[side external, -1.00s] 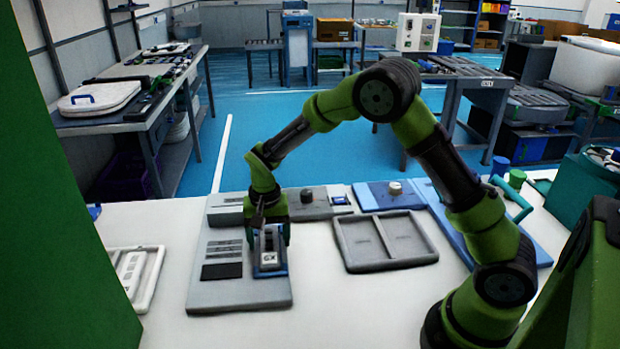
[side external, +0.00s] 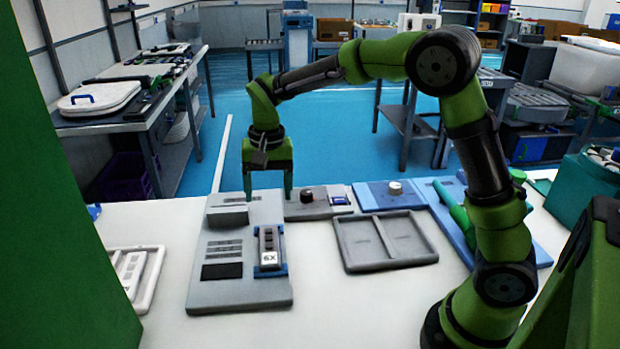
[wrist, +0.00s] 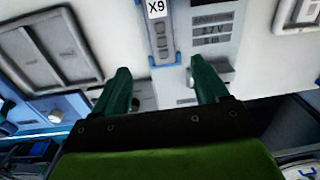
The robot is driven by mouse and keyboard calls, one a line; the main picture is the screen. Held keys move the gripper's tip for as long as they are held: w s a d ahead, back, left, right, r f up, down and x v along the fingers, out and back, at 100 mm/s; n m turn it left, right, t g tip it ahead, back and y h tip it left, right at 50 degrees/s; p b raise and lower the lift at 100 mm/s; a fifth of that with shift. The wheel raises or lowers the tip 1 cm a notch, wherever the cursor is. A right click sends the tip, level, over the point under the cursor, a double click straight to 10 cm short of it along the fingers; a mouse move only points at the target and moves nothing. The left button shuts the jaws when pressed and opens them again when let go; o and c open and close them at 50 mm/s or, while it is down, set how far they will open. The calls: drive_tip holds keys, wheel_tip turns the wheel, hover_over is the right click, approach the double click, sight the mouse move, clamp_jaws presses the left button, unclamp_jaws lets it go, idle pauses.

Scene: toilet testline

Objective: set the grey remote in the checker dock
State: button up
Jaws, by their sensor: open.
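The grey remote (side external: 269,242), with a white 6X label at its near end, lies in the blue-edged checker dock (side external: 284,268) on the grey checker board (side external: 235,294). In the wrist view the remote (wrist: 161,38) shows at the top centre, between the blue edges of the dock (wrist: 178,60). My gripper (side external: 268,197) is open and empty, raised behind the remote and apart from it. Its two green fingers in the wrist view (wrist: 160,70) have nothing between them. Whether the remote is fully seated is too small to tell.
A grey two-compartment tray (side external: 432,258) stands empty to the right. A white tray (side external: 153,285) with light-coloured items is at the left. Behind are a grey block (side external: 228,217), a grey base with a dark knob (side external: 307,196) and a blue plate with a white knob (side external: 394,187).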

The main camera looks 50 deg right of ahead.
drive_tip(key=s+r+n+t+y, duration=0.1)
drive_tip(key=s+r+n+t, duration=0.1)
drive_tip(key=s, duration=0.8)
drive_tip(key=s+r+n+t, duration=0.2)
drive_tip(key=s+r+t, duration=0.2)
drive_tip(key=s, duration=0.7)
wheel_tip(320, 180, up, 2)
drive_tip(key=shift+a+n+t+y, duration=0.15)
drive_tip(key=shift+n+t+y, duration=0.25)
drive_tip(key=shift+c, duration=0.2)
